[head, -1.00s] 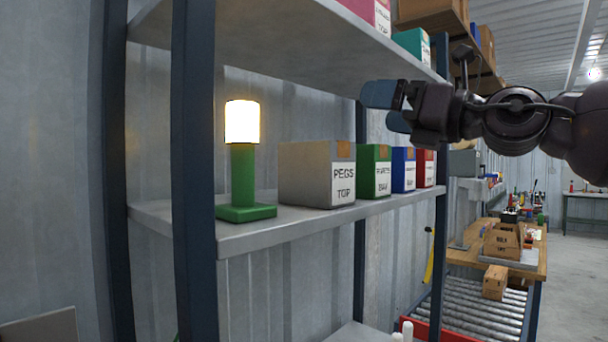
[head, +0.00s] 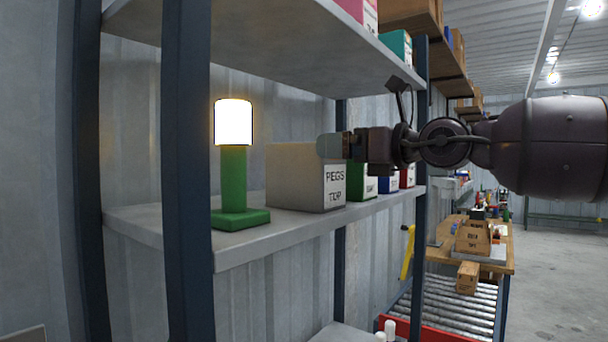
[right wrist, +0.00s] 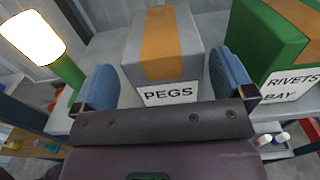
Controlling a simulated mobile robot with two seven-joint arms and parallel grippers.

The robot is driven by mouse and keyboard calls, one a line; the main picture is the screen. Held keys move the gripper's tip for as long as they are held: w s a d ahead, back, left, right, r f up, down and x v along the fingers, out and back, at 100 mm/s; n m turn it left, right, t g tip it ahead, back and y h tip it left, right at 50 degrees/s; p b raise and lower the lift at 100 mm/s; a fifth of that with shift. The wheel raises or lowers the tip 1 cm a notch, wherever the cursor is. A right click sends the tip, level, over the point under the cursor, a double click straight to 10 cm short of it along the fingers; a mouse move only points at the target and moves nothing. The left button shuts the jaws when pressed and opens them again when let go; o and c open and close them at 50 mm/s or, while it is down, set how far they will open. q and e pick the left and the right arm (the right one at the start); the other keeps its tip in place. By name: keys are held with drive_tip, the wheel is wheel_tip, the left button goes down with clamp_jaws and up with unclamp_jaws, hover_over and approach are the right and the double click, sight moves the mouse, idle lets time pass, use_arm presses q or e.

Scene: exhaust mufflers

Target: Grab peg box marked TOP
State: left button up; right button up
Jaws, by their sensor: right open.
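The grey box labelled PEGS TOP (head: 296,178) stands on the middle shelf, to the right of a green lamp. It also shows in the right wrist view (right wrist: 185,42), with an orange strip over its top and a white PEGS label. My right gripper (head: 330,146) is at the box's front upper edge in the head view. In the right wrist view its two blue fingertips (right wrist: 168,82) are open, one to each side of the box's near end. I cannot tell whether they touch it. The left gripper is not in view.
A lit lamp with a green base (head: 236,190) stands left of the box. A green RIVETS BAY box (right wrist: 265,40) is close on the right, with blue and red boxes beyond. The upper shelf (head: 270,45) overhangs, and a dark post (head: 186,180) stands at the front.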

use_arm(q)
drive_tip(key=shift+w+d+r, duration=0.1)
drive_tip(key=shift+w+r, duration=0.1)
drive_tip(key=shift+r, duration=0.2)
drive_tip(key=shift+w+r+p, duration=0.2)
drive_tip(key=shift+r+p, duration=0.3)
drive_tip(key=shift+p, duration=0.1)
use_arm(e)
drive_tip(key=x, duration=0.4)
drive_tip(key=shift+w+a+r, duration=0.2)
drive_tip(key=shift+a, duration=0.05)
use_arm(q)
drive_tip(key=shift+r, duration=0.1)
use_arm(e)
drive_tip(key=shift+w+a, duration=0.3)
drive_tip(key=shift+a, duration=0.05)
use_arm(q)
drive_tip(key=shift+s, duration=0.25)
use_arm(e)
drive_tip(key=c, duration=1.4)
drive_tip(key=shift+r, duration=0.1)
drive_tip(key=shift+c, duration=0.8)
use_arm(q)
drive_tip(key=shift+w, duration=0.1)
use_arm(e)
drive_tip(key=shift+r, duration=0.1)
